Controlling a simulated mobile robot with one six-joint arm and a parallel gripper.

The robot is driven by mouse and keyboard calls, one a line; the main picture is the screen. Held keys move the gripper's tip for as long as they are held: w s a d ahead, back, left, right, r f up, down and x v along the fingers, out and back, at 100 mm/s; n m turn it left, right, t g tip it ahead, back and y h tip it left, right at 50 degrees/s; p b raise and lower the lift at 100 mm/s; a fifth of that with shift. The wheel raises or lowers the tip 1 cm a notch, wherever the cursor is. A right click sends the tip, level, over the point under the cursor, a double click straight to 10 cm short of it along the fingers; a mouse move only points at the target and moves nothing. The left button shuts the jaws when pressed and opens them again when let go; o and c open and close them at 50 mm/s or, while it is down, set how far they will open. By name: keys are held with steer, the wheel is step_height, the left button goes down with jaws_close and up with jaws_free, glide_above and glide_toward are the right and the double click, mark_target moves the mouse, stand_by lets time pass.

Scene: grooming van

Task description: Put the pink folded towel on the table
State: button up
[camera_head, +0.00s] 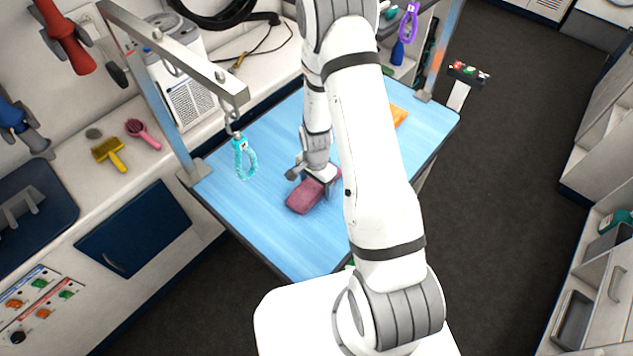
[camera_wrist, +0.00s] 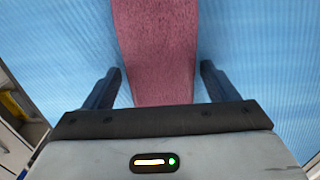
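The pink folded towel (camera_head: 306,197) lies on the blue table (camera_head: 273,232), near its middle. My gripper (camera_head: 316,183) is low over the towel's far end and partly covers it. In the wrist view the towel (camera_wrist: 157,50) runs between the two fingers of my gripper (camera_wrist: 161,68). Narrow strips of blue tabletop show between each finger and the towel's sides, so the gripper looks open and not closed on it. The towel's far end runs out of the wrist view.
An orange item (camera_head: 398,116) lies at the table's back right, partly behind my arm. A counter with a yellow brush (camera_head: 109,153) and pink brush (camera_head: 142,133) is at left.

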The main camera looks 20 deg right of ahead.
steer(key=s+r+n+t+b, duration=0.1)
steer(key=s+r+n, duration=0.2)
steer(key=r, duration=1.1)
steer(key=s+r+n+t+b, duration=0.15)
steer(key=s+r, duration=0.25)
steer(key=r, duration=0.9)
steer(key=s+r+n, duration=0.2)
steer(key=s+r, duration=0.1)
steer(key=s, duration=0.1)
steer(key=s+r+n, duration=0.2)
steer(key=s+r, duration=0.1)
steer(key=s+r+n+t, duration=0.1)
steer(key=s+r+n, duration=0.1)
steer(key=s+r, duration=0.1)
steer(key=shift+s+d+n, duration=0.1)
steer(key=shift+s+n, duration=0.25)
steer(key=shift+s, duration=0.45)
steer(key=shift+c, duration=0.4)
